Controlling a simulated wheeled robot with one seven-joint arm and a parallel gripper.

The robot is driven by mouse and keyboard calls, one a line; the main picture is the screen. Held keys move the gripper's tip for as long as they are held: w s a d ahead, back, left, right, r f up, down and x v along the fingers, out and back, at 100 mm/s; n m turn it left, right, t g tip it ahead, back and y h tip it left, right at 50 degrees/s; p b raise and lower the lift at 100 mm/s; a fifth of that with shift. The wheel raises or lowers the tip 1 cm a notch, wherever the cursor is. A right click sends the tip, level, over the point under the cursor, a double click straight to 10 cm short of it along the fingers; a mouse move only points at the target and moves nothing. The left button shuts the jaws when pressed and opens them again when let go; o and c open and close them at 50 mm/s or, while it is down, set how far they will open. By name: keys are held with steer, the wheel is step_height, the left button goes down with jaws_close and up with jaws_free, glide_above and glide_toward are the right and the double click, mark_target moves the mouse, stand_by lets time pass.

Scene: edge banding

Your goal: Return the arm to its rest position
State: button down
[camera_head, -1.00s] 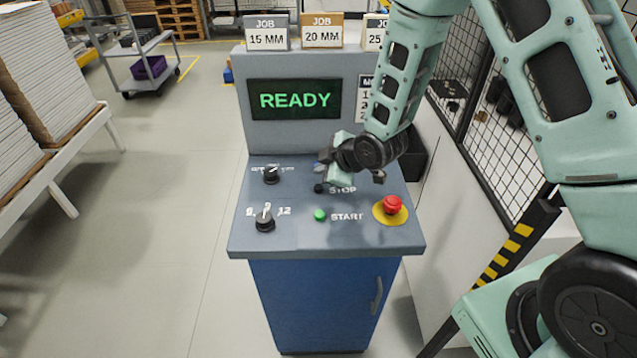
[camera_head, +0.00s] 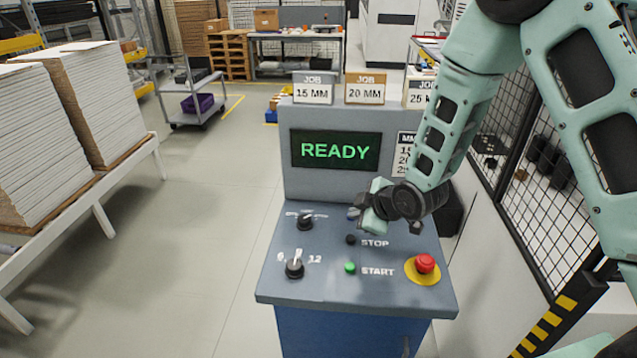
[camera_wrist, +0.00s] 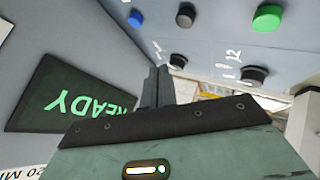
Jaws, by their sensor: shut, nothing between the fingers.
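My gripper (camera_head: 364,214) hangs over the upper part of the control panel (camera_head: 330,284), near the black STOP button (camera_head: 350,239). It is shut and holds nothing. In the wrist view the shut fingers (camera_wrist: 157,88) stand beside the screen (camera_wrist: 65,95), apart from the knobs and buttons. My arm (camera_head: 455,115) reaches down from the upper right. The screen (camera_head: 335,150) reads READY in green.
The panel carries two black knobs (camera_head: 295,268), a green START button (camera_head: 350,267) and a red emergency button (camera_head: 425,263). A mesh fence (camera_head: 545,190) stands close on the right. Stacked boards (camera_head: 50,150) stand at left, with open floor between.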

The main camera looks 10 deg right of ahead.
steer(key=s+a+r+m+g+h+b, duration=0.15)
steer(key=s+a+b, duration=0.25)
steer(key=s, duration=0.4)
steer(key=s+a+r+m+g+b, duration=0.1)
steer(key=s+a+m+g+b, duration=0.2)
steer(key=s, duration=0.5)
steer(key=s+m+g+h+b, duration=0.1)
steer(key=s+g+b, duration=0.3)
steer(key=s, duration=1.2)
steer(key=shift+s+r+h, duration=0.15)
steer(key=shift+r+h, duration=0.2)
steer(key=shift+r, duration=0.05)
steer(key=shift+m, duration=0.25)
